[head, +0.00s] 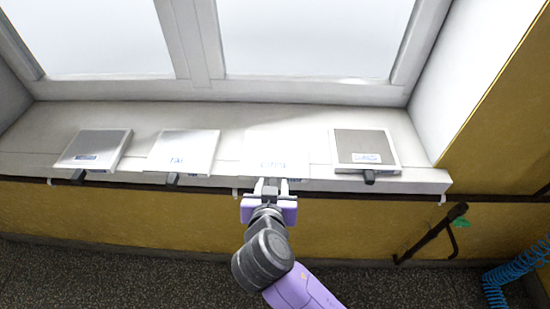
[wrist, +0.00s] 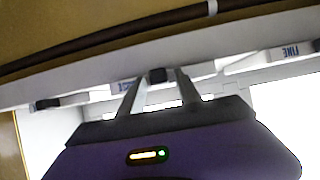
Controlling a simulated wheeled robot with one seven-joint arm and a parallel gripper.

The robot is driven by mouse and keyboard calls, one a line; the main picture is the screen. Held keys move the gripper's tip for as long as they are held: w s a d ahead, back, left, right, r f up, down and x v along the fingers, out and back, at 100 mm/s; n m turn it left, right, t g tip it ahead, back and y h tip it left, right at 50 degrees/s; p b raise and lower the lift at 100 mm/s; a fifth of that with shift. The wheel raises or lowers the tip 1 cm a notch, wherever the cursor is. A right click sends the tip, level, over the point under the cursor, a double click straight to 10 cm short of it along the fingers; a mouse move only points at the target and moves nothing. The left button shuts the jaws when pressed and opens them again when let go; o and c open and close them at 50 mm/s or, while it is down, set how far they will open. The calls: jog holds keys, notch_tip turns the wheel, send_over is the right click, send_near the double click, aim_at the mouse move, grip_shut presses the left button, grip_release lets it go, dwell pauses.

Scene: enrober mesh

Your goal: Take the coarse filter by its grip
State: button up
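Several flat framed filters lie in a row on the windowsill. The third from the left (head: 278,146) is pale, with faint blue lettering that I cannot read surely; it may be the coarse filter. My gripper (head: 271,182) is at its front edge and covers its grip in the head view. In the wrist view a small dark grip (wrist: 157,75) shows between my fingertips (wrist: 160,76). The fingers stand apart with gaps on both sides, so the gripper is open. I cannot tell whether the grip is fully between them in depth.
A pale filter (head: 184,150) to the left has lettering that reads FINE in the wrist view (wrist: 297,50). Grey mesh filters lie at far left (head: 94,146) and right (head: 364,146). A dark rail (head: 410,188) runs below the sill (head: 60,115).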

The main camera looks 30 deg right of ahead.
grip_shut()
jog(key=shift+s+a, duration=0.1)
jog(key=s+a+p, duration=0.2)
jog(key=s+a, duration=1.1)
jog(key=s, duration=0.4)
jog(key=shift+s+r, duration=0.2)
jog(key=shift+s, duration=0.05)
dwell(2.2)
jog(key=shift+d, duration=0.15)
dwell(0.4)
